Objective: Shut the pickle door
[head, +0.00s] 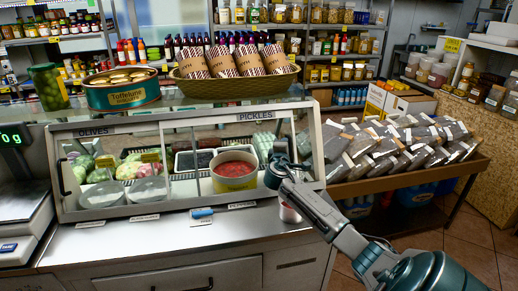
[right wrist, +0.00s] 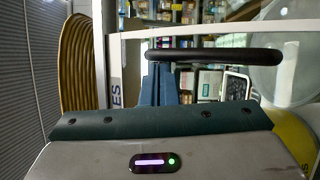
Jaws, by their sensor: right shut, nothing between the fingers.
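The glass-fronted counter case has an olives door (head: 112,175) on the left and a pickle door (head: 222,138) on the right, under the PICKLES label. Two pale uprights stand near the middle of the front. My right gripper (head: 277,168) is shut and empty at the right end of the pickle door, and hides part of its edge. In the right wrist view its fingers (right wrist: 161,84) are by a dark bar handle (right wrist: 215,55). I cannot tell whether they touch it, nor how far the door is open. My left gripper is not in view.
A basket (head: 235,88) of wrapped goods, a Toffelund tin (head: 122,95) and a green jar (head: 47,87) stand on top of the case. A scale (head: 22,215) is on the left. A stand of packets (head: 400,150) is on the right.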

